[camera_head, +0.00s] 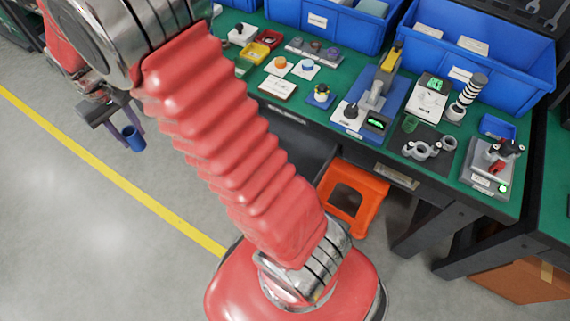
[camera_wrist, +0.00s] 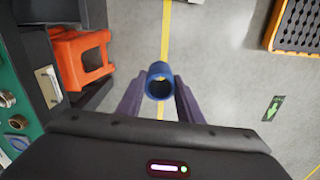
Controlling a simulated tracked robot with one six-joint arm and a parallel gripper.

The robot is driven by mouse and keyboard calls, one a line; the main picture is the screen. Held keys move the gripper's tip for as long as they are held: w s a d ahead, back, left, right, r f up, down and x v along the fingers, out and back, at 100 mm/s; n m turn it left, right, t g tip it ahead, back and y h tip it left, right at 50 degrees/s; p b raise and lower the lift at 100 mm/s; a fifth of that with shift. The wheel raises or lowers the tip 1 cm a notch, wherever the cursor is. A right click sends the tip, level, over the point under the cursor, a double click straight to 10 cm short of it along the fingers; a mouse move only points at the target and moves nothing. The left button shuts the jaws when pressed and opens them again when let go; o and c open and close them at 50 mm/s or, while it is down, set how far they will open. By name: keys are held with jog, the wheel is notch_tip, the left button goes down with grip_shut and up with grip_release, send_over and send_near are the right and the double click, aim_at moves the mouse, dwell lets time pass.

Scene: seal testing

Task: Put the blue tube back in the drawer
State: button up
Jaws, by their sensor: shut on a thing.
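The blue tube (camera_wrist: 158,70) is held between the two dark fingers of my gripper (camera_wrist: 160,95) in the wrist view, its open end facing the camera. In the head view the blue tube (camera_head: 133,137) shows at the left, below my gripper (camera_head: 124,128), over the grey floor and clear of the workbench. The workbench has a front panel with a pale label plate (camera_head: 397,177); it also shows in the wrist view (camera_wrist: 48,86). I cannot tell whether this is a drawer front. No open drawer can be made out. My arm hides part of the bench front.
The green-topped bench (camera_head: 470,180) carries blue bins (camera_head: 480,60), test devices and small parts. An orange step stool (camera_head: 352,195) stands under its front edge and shows in the wrist view (camera_wrist: 82,60). An orange-edged crate (camera_wrist: 295,28) is at upper right there. The floor around the yellow line is clear.

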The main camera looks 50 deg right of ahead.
jog(key=shift+a, duration=0.1)
jog(key=s+d+f+m, duration=0.3)
jog(key=s+d, duration=0.3)
jog(key=d, duration=0.4)
jog(key=s+d+f+m, duration=0.3)
jog(key=s+d+f, duration=0.15)
jog(key=d, duration=0.55)
jog(key=s+d+f+m, duration=0.2)
jog(key=s+d, duration=0.3)
jog(key=s, duration=0.4)
jog(key=s+d+f+m, duration=0.3)
jog(key=s+d+m, duration=0.1)
jog(key=s, duration=0.6)
jog(key=shift+s+d, duration=0.25)
jog(key=shift+d, duration=0.55)
jog(key=shift+f, duration=2.85)
